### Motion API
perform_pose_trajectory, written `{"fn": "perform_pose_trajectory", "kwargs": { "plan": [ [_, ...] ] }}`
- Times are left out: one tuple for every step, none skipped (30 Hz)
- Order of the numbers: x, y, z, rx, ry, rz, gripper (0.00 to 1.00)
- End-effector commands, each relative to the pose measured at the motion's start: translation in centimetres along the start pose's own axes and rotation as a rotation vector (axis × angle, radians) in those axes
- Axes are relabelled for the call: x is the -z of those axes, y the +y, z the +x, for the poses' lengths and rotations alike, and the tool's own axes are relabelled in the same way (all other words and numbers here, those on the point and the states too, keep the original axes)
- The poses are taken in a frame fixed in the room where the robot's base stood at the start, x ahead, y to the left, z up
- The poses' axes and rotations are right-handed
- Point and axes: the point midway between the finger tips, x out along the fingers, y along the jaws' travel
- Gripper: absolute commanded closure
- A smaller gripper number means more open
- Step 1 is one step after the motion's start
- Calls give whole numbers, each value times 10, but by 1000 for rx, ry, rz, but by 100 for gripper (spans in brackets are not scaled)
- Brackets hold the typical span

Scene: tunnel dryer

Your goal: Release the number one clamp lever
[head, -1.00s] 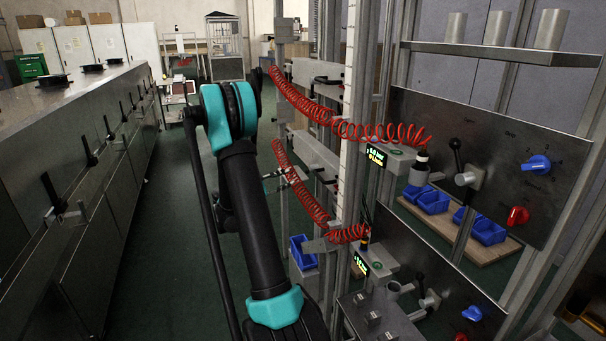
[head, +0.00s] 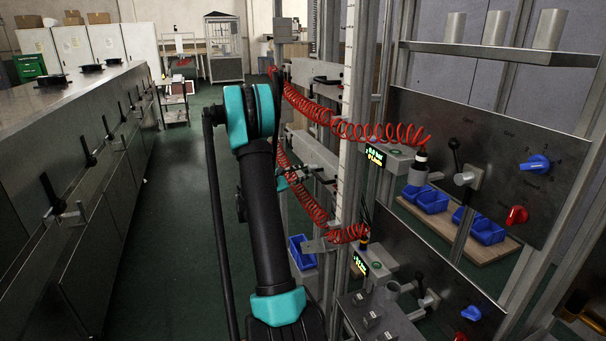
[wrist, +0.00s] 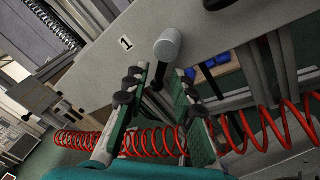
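In the wrist view a pale panel (wrist: 92,72) carries a black "1" label (wrist: 126,43). Right of the label, a rounded grey cylinder (wrist: 168,46) stands out from the panel; it seems to be part of the number one clamp lever. A black handle end (wrist: 217,4) shows at the top edge; I cannot tell which lever it belongs to. My gripper (wrist: 163,88) has its two fingers apart, just below the cylinder in the picture. No firm hold on anything shows. In the head view my gripper (head: 297,174) is small beside the rack.
A red coiled hose (wrist: 262,135) runs close behind and beside the fingers; red hoses (head: 310,105) hang along the rack in the head view. Metal posts (head: 357,90) and a control panel (head: 490,150) stand right. The green floor aisle (head: 165,220) is open at left.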

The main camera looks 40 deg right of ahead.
Motion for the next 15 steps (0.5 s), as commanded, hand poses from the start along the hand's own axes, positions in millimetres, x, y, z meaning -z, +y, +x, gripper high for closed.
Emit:
{"fn": "perform_pose_trajectory", "kwargs": {
  "plan": [
    [0, 0, 0, 0, 0, 0, 85],
    [0, 0, 0, 0, 0, 0, 89],
    [0, 0, 0, 0, 0, 0, 94],
    [0, 0, 0, 0, 0, 0, 97],
    [0, 0, 0, 0, 0, 0, 100],
    [0, 0, 0, 0, 0, 0, 100],
    [0, 0, 0, 0, 0, 0, 100],
    [0, 0, 0, 0, 0, 0, 100],
    [0, 0, 0, 0, 0, 0, 100],
    [0, 0, 0, 0, 0, 0, 100],
    [0, 0, 0, 0, 0, 0, 100],
    [0, 0, 0, 0, 0, 2, 100],
    [0, 0, 0, -1, 0, 4, 100],
    [0, 0, 0, -2, -1, 7, 100],
    [0, 0, 0, -3, -2, 13, 100]
  ]
}}
